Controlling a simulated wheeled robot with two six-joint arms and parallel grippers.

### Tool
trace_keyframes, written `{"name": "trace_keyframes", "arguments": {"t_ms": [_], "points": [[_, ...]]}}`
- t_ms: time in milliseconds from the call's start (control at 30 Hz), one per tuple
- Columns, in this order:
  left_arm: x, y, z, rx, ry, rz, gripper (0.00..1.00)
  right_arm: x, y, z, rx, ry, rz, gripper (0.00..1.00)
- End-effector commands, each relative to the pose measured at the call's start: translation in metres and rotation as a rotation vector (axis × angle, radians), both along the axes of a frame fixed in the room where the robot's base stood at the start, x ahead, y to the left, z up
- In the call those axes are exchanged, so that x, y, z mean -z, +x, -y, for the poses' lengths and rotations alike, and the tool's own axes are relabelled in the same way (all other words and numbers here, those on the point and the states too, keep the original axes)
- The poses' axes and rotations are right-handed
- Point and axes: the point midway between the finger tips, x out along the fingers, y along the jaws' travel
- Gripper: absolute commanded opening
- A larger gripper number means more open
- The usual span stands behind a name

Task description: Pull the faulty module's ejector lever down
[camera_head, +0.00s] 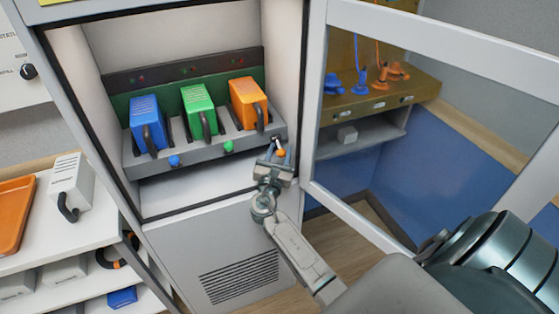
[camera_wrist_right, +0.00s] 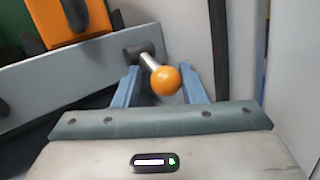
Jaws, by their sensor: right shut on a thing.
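The orange module (camera_head: 247,102) sits in the right slot of the rack in the open cabinet, with a dark handle on its front. Its ejector lever (camera_wrist_right: 165,80) is a metal rod with an orange ball knob, rising from a dark pivot on the grey rack front. My right gripper (camera_head: 279,156) is at this lever, its two blue fingers on either side of the knob and shut on it. The blue module (camera_head: 146,122) and green module (camera_head: 197,110) stand to the left, with a blue knob (camera_head: 174,161) and green knob (camera_head: 228,146) below. My left gripper is not in view.
The open cabinet door (camera_head: 312,120) stands just right of my right gripper. A white module (camera_head: 70,186) and an orange tray (camera_head: 14,215) are on the shelf at left. Small red lights show on the dark strip (camera_head: 185,70) behind the modules.

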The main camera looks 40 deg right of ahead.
Motion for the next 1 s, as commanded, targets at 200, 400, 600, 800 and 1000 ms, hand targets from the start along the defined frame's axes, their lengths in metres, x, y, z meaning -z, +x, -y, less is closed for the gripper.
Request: {"name": "trace_keyframes", "arguments": {"t_ms": [200, 400, 600, 800, 1000], "points": [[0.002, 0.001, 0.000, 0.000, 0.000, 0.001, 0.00, 0.000, 0.000, 0.000, 0.000, 0.000, 0.009, 0.15], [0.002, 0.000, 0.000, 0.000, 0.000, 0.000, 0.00, 0.000, 0.000, 0.000, 0.000, 0.000, 0.008, 0.44], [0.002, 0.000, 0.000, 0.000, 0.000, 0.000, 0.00, 0.000, 0.000, 0.000, 0.000, -0.001, 0.008, 0.44], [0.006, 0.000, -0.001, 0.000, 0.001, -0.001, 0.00, 0.004, -0.006, -0.008, -0.001, 0.001, 0.007, 0.44], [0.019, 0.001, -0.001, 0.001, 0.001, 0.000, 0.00, 0.013, -0.031, -0.036, -0.001, 0.004, 0.007, 0.44]]}}
